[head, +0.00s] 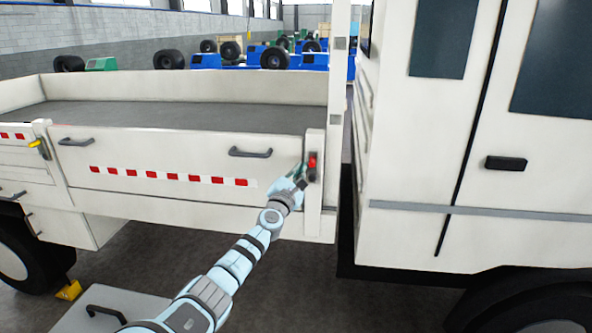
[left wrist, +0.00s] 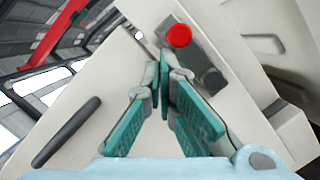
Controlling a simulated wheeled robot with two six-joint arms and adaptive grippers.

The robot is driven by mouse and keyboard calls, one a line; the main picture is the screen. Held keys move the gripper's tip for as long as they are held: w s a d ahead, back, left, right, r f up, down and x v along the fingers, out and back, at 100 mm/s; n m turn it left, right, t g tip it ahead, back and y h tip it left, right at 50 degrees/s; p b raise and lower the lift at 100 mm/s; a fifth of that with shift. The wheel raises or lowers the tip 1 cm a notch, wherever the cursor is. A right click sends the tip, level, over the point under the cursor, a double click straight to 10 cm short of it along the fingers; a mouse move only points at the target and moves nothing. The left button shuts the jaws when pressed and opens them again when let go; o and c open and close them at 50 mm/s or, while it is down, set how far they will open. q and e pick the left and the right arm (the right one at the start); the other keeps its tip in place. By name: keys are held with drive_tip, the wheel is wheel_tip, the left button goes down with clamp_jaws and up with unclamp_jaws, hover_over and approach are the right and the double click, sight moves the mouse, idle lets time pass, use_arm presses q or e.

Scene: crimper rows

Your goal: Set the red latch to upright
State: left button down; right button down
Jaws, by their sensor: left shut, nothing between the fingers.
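The red latch (head: 312,161) is on the white post at the right end of the truck bed's side panel. Its red end sits above a dark grey part, and the latch looks roughly upright. In the left wrist view its round red knob (left wrist: 179,36) and grey mount (left wrist: 214,80) show just beyond the fingertips. My left gripper (head: 298,177) is just left of the latch in the head view. Its teal fingers (left wrist: 163,62) are shut and empty; I cannot tell whether they touch the latch. My right gripper is in neither view.
A yellow latch (head: 39,146) is on the panel's left post. A dark handle (head: 250,152) is on the side panel (head: 190,155), left of my gripper. The white truck cab (head: 420,150) stands close to the right of the post, across a narrow gap.

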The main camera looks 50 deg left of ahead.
use_arm(q)
drive_tip(key=shift+s+d+r, duration=0.2)
drive_tip(key=shift+s+r, duration=0.05)
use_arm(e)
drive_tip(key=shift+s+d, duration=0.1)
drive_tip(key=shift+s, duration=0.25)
